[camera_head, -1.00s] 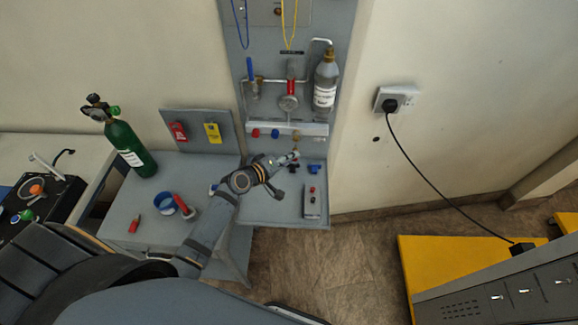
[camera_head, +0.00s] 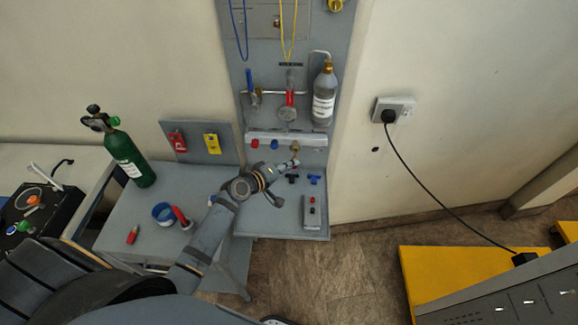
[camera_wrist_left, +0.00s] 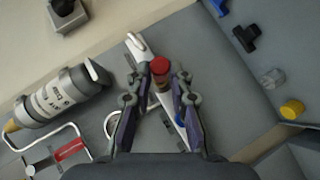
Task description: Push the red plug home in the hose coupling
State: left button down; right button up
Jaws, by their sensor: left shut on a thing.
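My left gripper (camera_head: 294,163) is at the front of the grey rail (camera_head: 287,139) on the wall panel, just below a small brass fitting (camera_head: 296,149). In the left wrist view the left gripper (camera_wrist_left: 160,78) is shut on the red plug (camera_wrist_left: 160,65), whose red round end shows between the fingertips. A brownish brass part (camera_wrist_left: 163,84) shows right by the red end, probably the hose coupling. I cannot tell how deep the plug sits, as the fingers hide the joint. My right gripper is in neither view.
Black and blue fittings (camera_head: 314,180) and a grey box (camera_head: 311,212) lie on the shelf below. A green cylinder (camera_head: 130,160), a blue roll (camera_head: 163,213) and red items stand on the left table.

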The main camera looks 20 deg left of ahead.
pick_arm(q)
jog(key=shift+w+a+b, duration=0.2)
jog(key=shift+w+b, duration=0.15)
jog(key=shift+w, duration=0.35)
jog(key=shift+w+a+b, duration=0.2)
jog(key=shift+w+b, duration=0.1)
jog(key=shift+w, duration=0.4)
dwell(0.6)
jog(key=c, duration=1.1)
grip_release()
jog(key=shift+c, duration=0.2)
jog(key=v, duration=1.2)
